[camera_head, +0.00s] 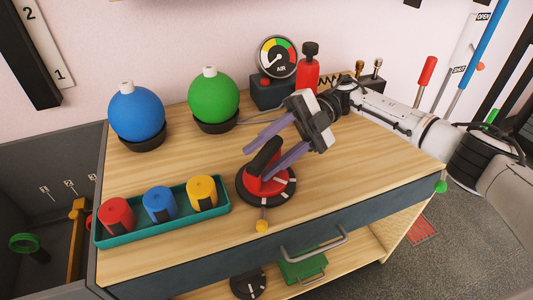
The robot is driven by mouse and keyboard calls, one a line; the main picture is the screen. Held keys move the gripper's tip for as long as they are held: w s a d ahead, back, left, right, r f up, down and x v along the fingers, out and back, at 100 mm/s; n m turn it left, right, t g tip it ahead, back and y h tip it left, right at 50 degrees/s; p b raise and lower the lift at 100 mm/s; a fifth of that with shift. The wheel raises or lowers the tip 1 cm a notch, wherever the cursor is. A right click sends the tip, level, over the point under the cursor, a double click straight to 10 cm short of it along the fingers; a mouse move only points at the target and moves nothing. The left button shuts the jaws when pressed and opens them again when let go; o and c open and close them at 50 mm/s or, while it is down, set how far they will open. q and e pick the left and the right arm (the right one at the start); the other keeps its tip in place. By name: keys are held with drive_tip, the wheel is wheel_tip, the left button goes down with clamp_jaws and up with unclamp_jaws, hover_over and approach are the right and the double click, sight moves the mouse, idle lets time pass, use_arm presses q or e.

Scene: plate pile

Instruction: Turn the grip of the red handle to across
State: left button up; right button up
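The red handle (256,188) is a round red dial on a black base with white marks, standing on the wooden top near its front edge. Its black grip (264,158) slants from lower left to upper right in the picture. My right gripper (258,157) comes in from the right, its two purple-grey fingers well apart. The fingertips show on either side of the black grip, at its upper part. I cannot tell whether they touch it. Part of the grip and dial is hidden by the lower finger. My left gripper is not in view.
A teal tray (165,226) with red, blue and yellow cups stands left of the handle. Blue (137,114) and green (213,100) balls sit behind. An air gauge (277,57) and red bottle (308,74) stand at the back.

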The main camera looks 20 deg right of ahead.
drive_tip(key=shift+r, duration=0.35)
use_arm(q)
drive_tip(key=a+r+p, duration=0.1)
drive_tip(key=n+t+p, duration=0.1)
drive_tip(key=p, duration=0.1)
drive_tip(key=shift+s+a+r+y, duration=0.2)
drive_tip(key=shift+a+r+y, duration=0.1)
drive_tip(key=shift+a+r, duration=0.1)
use_arm(e)
wheel_tip(320, 180, up, 9)
drive_tip(key=shift+r, duration=0.15)
drive_tip(key=shift+r, duration=0.1)
